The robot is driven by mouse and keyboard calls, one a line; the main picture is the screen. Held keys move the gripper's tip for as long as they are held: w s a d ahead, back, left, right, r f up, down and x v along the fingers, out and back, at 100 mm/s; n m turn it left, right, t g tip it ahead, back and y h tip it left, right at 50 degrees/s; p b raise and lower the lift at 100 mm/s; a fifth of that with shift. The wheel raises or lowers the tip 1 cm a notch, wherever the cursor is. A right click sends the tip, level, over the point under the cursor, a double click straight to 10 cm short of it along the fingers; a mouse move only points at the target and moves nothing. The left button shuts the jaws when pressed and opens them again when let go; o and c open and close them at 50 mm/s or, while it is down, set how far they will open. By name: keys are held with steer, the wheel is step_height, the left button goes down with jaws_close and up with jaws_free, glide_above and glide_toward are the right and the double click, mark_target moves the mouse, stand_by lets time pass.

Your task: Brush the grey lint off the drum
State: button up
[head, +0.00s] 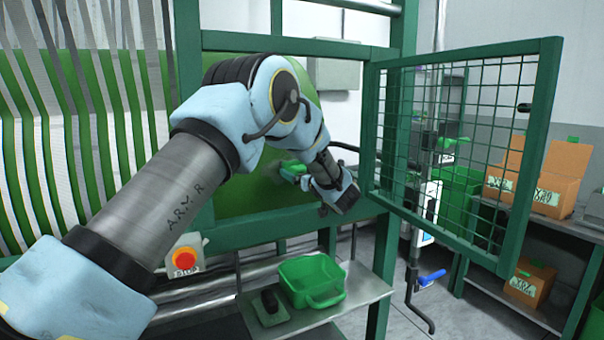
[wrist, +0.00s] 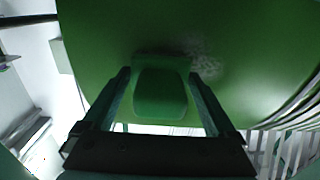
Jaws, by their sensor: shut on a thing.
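The big green drum (head: 256,203) shows through the opening in the green frame, and it fills much of the wrist view (wrist: 265,70). A pale speckled grey lint patch (wrist: 207,62) lies on the drum, just right of the brush head in the wrist view. My gripper (head: 306,178) is shut on a green brush (head: 292,169), whose handle sits between the two fingers in the wrist view (wrist: 160,95). The brush head is at the drum's surface; I cannot tell if it touches. In the head view my arm hides part of the drum.
The mesh door (head: 462,150) stands open to the right of my gripper. Below the opening, a metal shelf (head: 358,283) carries a green tub (head: 311,281) and a dark object (head: 269,302) on a pad. A red stop button (head: 184,259) is at lower left.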

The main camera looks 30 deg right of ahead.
mark_target(286, 164)
steer(key=shift+w+a+b, duration=0.2)
steer(key=shift+a+b, duration=0.1)
steer(key=shift+a, duration=0.75)
steer(key=shift+w+a+b, duration=0.2)
steer(key=shift+a+b, duration=0.05)
steer(key=shift+a, duration=0.8)
steer(key=shift+w+a+b, duration=0.15)
steer(key=shift+a+b, duration=0.25)
steer(key=shift+a, duration=1)
steer(key=shift+w+a+b, duration=0.1)
steer(key=shift+a+b, duration=0.3)
steer(key=shift+a, duration=1)
steer(key=shift+w+r+p, duration=0.15)
steer(key=shift+r+p, duration=0.5)
steer(key=shift+r, duration=0.45)
steer(key=shift+d, duration=0.35)
steer(key=shift+c, duration=0.6)
steer(key=shift+s+d+p, duration=0.2)
steer(key=shift+d+p, duration=0.05)
steer(key=shift+d, duration=0.75)
steer(key=shift+s+d+p, duration=0.2)
steer(key=shift+d+p, duration=0.1)
steer(key=shift+d, duration=0.75)
steer(key=shift+s+d+p, duration=0.2)
steer(key=shift+d+p, duration=0.05)
steer(key=shift+d, duration=0.75)
steer(key=d+p, duration=0.1)
steer(key=d, duration=0.5)
steer(key=shift+s+d+p, duration=0.3)
steer(key=shift+d+p, duration=0.1)
